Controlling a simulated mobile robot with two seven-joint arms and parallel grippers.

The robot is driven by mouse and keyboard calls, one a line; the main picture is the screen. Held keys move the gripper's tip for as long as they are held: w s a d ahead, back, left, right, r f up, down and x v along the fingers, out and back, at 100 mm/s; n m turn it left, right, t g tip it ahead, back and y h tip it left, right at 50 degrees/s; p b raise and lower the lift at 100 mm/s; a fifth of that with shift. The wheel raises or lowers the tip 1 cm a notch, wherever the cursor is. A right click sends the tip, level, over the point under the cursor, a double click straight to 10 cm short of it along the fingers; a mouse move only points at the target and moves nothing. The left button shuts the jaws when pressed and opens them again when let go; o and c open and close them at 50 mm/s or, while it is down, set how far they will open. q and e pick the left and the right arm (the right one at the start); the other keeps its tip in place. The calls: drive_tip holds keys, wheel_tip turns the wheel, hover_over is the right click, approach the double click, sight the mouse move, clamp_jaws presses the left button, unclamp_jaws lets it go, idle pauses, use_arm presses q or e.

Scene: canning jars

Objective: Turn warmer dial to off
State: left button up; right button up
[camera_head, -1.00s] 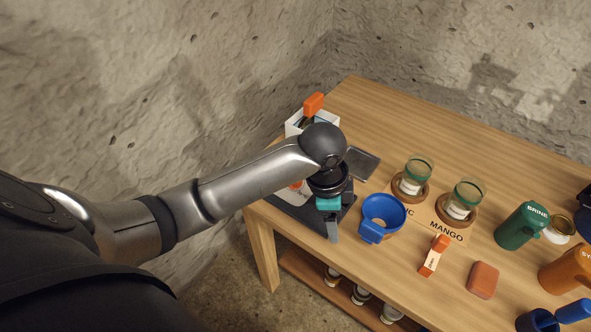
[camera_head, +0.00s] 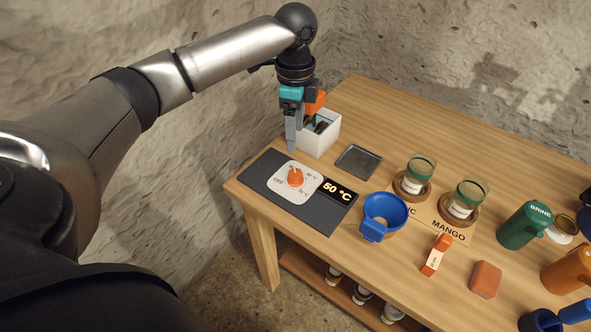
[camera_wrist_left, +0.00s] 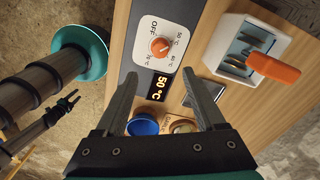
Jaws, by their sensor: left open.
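The warmer (camera_head: 258,198) is a dark slab at the table's left corner with a white dial plate. Its orange dial (camera_head: 295,177) has a pale pointer mark; the OFF label is left of it in the head view. The display (camera_head: 338,189) reads 50 °C. The dial also shows in the left wrist view (camera_wrist_left: 159,46), beyond the fingertips. My left gripper (camera_head: 291,147) points down, open and empty, above the warmer's back edge and apart from the dial. Its spread fingers show in the wrist view (camera_wrist_left: 160,76). My right gripper (camera_wrist_left: 70,101) appears small at that view's left; its jaw state is unclear.
A white box (camera_head: 320,135) with an orange-handled item stands just behind the left gripper. A dark tray (camera_head: 358,161) and a blue funnel (camera_head: 384,213) lie right of the warmer. Jars, shakers and an orange block (camera_head: 484,279) occupy the table farther right.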

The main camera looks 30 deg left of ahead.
sight(295, 173)
use_arm(q)
wheel_tip(295, 173, down, 13)
drive_tip(key=b, duration=0.3)
drive_tip(key=shift+r, duration=0.2)
clamp_jaws()
idle(0.4)
